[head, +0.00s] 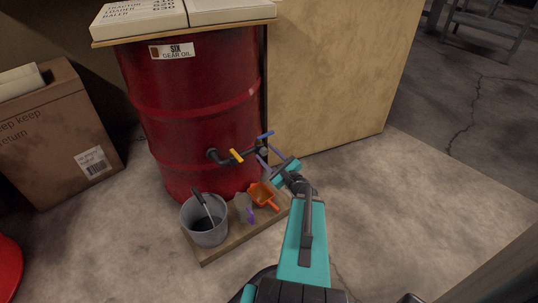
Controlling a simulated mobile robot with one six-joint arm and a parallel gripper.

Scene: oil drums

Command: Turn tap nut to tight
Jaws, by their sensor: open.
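A dark tap pipe (214,155) comes out of the lower front of the red drum (195,110), labelled "SIX GEAR OIL". A yellow handle (236,156) sits on the pipe, and a small blue handle (265,135) stands further out along it. The tap nut is too small to pick out clearly among these parts. My gripper (267,156) is open at the outer end of the tap, just right of the yellow handle. Its fingers overlap the tap end in the picture, and I cannot tell whether they touch it.
A wooden board (213,251) below the tap bears a grey bucket (206,220), an orange scoop (264,195) and a grey scoop with a purple handle (244,208). A cardboard box (60,140) stands left. A wooden panel (335,75) stands behind. Floor at right is clear.

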